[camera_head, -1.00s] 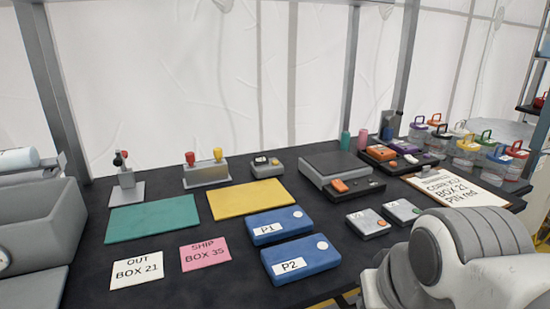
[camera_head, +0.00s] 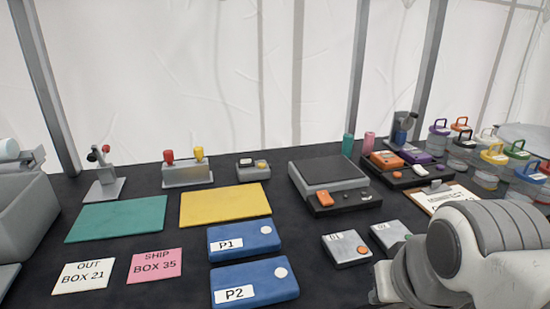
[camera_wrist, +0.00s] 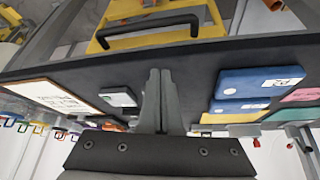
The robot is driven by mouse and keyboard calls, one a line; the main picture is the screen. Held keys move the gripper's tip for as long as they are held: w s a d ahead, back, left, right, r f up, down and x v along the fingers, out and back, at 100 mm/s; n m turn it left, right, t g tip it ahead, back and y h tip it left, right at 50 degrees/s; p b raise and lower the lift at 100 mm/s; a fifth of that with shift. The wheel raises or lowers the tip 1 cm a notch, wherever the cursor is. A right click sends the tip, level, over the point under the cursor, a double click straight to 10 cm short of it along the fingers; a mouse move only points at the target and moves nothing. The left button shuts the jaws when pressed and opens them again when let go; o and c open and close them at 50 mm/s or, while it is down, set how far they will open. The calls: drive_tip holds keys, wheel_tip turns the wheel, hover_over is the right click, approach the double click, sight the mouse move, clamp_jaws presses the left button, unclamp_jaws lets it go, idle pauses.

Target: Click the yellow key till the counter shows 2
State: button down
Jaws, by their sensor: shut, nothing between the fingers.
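A small grey box (camera_head: 252,170) stands at the back middle of the dark table in the head view. Its dark top face carries a pale yellowish key (camera_head: 261,163); it may be the counter, but any figure on it is too small to read. Left of it, a grey stand (camera_head: 187,175) bears a red knob and a yellow knob (camera_head: 199,153). My gripper (camera_wrist: 160,77) shows in the wrist view with its fingers together and empty, beside the table edge and well away from the small box. In the head view only my arm shows, at lower right.
Blue boxes P1 (camera_head: 244,242) and P2 (camera_head: 254,283) lie at the front. A yellow mat (camera_head: 225,205) and a green mat (camera_head: 117,219) lie behind them. A grey scale-like device (camera_head: 328,178) stands right of the small box. Several lidded jars crowd the right.

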drive_tip(key=shift+d, duration=0.1)
idle(0.3)
drive_tip(key=w+a+r+y+p, duration=0.1)
drive_tip(key=w+a+r+p, duration=0.25)
drive_tip(key=w, duration=0.35)
drive_tip(key=w+a+r+m+t+y+p, duration=0.1)
drive_tip(key=w+a+r+p, duration=0.3)
drive_tip(key=w, duration=0.3)
drive_tip(key=w+a+r+y+p, duration=0.1)
drive_tip(key=w+a+r+p, duration=0.1)
drive_tip(key=w+r+p, duration=0.35)
drive_tip(key=m+t+p, duration=0.2)
drive_tip(key=m+p, duration=0.2)
drive_tip(key=p, duration=0.6)
hover_over(262, 165)
wheel_tip(262, 165, down, 3)
drive_tip(key=shift+s+f, duration=0.15)
drive_tip(key=shift+s, duration=0.2)
drive_tip(key=shift+f, duration=0.1)
wheel_tip(262, 165, down, 9)
drive_tip(key=b, duration=0.8)
